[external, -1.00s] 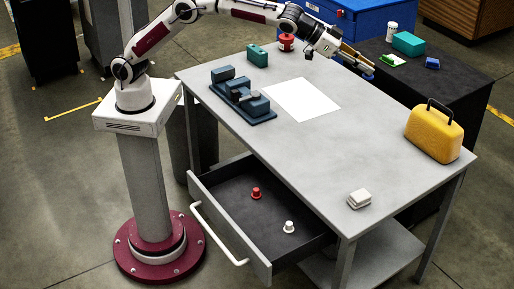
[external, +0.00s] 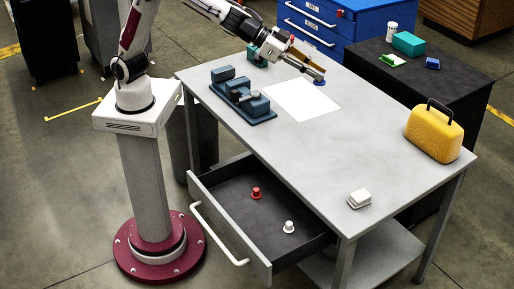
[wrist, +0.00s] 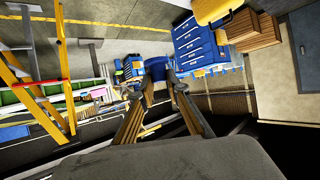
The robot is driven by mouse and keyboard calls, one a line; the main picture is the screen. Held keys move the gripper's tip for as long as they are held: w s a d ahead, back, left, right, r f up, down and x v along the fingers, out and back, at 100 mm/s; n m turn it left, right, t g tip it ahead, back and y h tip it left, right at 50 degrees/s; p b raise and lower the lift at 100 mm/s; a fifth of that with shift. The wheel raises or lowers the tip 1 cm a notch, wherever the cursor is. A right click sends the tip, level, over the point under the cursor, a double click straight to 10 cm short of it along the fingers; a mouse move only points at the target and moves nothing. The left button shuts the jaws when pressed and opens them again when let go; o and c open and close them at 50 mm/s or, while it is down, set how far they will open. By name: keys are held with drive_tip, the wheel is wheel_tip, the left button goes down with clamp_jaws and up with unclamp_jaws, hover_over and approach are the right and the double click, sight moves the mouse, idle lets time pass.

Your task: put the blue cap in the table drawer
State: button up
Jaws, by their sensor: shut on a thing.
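The blue cap (external: 320,83) is at the tip of my gripper (external: 319,76), above the far part of the table, beyond the white sheet. In the wrist view a blue shape, the cap (wrist: 156,90), shows between the two fingers, which are shut on it. The table drawer (external: 222,198) is pulled open on the near left side of the table. A red cap (external: 256,193) and a white cap (external: 289,227) stand inside it, with bare floor around them. My gripper is well above and behind the drawer.
A dark blue fixture (external: 243,98) and the white sheet (external: 302,101) lie on the tabletop. A teal block (external: 256,60) is at the back. A yellow case (external: 433,133) stands at the right, a white block (external: 359,199) near the front. The middle of the tabletop is clear.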

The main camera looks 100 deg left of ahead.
drive_tip(key=s+d+f+m+h, duration=0.1)
drive_tip(key=s+d, duration=0.1)
drive_tip(key=s, duration=0.4)
drive_tip(key=s+d+f+m+h, duration=0.1)
drive_tip(key=s+d, duration=0.2)
drive_tip(key=s, duration=0.3)
hover_over(269, 211)
drive_tip(key=shift+f, duration=2.15)
wheel_tip(269, 211, down, 35)
drive_tip(key=shift+r+g, duration=0.2)
drive_tip(key=shift+g, duration=0.1)
drive_tip(key=shift+d+f, duration=0.1)
drive_tip(key=shift+f, duration=2.8)
drive_tip(key=shift+f, duration=0.15)
drive_tip(key=shift+f, duration=1.95)
drive_tip(key=shift+f, duration=0.1)
drive_tip(key=o, duration=0.8)
